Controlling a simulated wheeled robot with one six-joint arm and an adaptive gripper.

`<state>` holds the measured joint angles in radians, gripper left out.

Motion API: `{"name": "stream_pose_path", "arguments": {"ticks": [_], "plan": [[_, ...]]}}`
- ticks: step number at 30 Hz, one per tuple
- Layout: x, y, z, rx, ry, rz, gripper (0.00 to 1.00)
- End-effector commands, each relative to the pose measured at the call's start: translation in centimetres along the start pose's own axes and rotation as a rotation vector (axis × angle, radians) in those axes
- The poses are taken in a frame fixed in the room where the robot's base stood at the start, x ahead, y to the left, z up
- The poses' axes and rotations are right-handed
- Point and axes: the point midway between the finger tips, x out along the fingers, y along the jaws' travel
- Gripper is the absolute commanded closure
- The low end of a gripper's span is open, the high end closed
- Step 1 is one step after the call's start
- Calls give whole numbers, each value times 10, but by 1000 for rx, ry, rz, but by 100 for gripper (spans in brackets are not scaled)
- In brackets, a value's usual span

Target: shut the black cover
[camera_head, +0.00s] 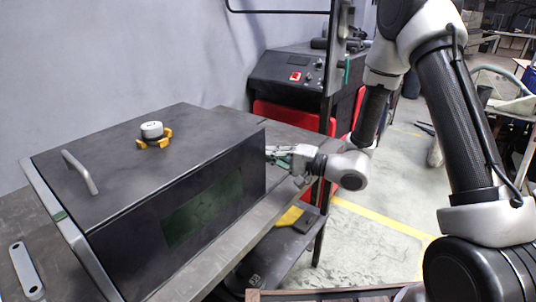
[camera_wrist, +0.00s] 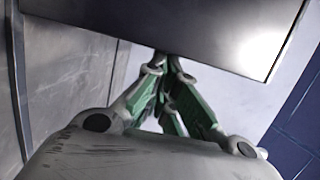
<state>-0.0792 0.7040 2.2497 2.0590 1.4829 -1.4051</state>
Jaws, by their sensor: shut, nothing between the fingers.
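The black cover (camera_head: 195,197) is part of a large dark box on the bench. It has a green-tinted window in its front face and a grey handle on top. I cannot tell from here how far open it is. My gripper (camera_head: 270,155) is at the right end of the box, with its fingertips close to the cover's right side and partly hidden by it. In the wrist view my gripper (camera_wrist: 165,65) has its green fingers together, empty, at the lower edge of a dark panel (camera_wrist: 190,25). Whether they touch it is unclear.
A white round piece in a yellow holder (camera_head: 154,134) sits on the box top. A grey metal bar (camera_head: 27,268) lies on the bench at left. A red and black machine (camera_head: 295,85) stands behind. Open floor (camera_head: 390,205) lies to the right.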

Motion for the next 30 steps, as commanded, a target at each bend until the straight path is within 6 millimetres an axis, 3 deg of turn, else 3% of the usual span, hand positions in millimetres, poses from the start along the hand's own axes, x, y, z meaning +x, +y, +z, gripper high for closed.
{"name": "stream_pose_path", "arguments": {"ticks": [2,7,12,18,26,28,30], "plan": [[-2,1,-6,-1,-5,1,100],[-13,1,-44,-2,1,0,100],[-57,0,-43,1,5,1,100],[-95,0,-42,1,3,0,100],[-112,2,-42,78,2,9,100],[-115,10,-34,169,-25,44,100],[-124,24,-13,292,-94,114,100]]}}
